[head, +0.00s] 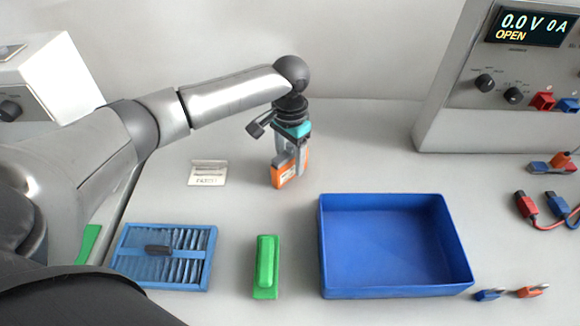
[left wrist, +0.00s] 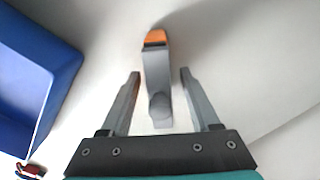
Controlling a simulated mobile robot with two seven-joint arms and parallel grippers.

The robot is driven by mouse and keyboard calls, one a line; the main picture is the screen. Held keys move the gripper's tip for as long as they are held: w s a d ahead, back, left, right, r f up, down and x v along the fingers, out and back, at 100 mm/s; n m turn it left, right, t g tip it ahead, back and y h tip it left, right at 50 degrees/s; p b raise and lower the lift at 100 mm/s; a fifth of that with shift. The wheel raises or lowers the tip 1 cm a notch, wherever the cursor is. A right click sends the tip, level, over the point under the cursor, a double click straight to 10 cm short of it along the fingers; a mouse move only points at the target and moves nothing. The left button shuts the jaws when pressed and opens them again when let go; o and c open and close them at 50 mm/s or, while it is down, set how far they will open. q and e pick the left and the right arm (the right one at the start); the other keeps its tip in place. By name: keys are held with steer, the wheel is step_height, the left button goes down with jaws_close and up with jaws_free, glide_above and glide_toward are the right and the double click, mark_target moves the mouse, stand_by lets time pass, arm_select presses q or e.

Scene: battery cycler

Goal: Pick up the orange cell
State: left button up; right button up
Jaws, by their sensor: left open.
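The orange cell (head: 286,178) stands on the grey bench below my left gripper (head: 289,160) in the head view. In the left wrist view the cell's orange end (left wrist: 157,37) shows, with a grey part of it reaching back between the fingers. My left gripper (left wrist: 158,85) is open, with one finger on each side of the grey part and a visible gap on both sides. The fingers cover part of the cell in the head view. My right gripper is not in view.
A blue bin (head: 395,289) stands right of the cell. A green block (head: 266,266), a blue rack (head: 212,246) and a small label stand (head: 208,173) are nearby. The cycler (head: 440,110) with its leads is at the right. The bench around the cell is clear.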

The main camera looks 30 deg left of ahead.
arm_select(q)
steer(key=shift+f, duration=0.1)
jaws_close()
stand_by(0.5)
stand_by(0.9)
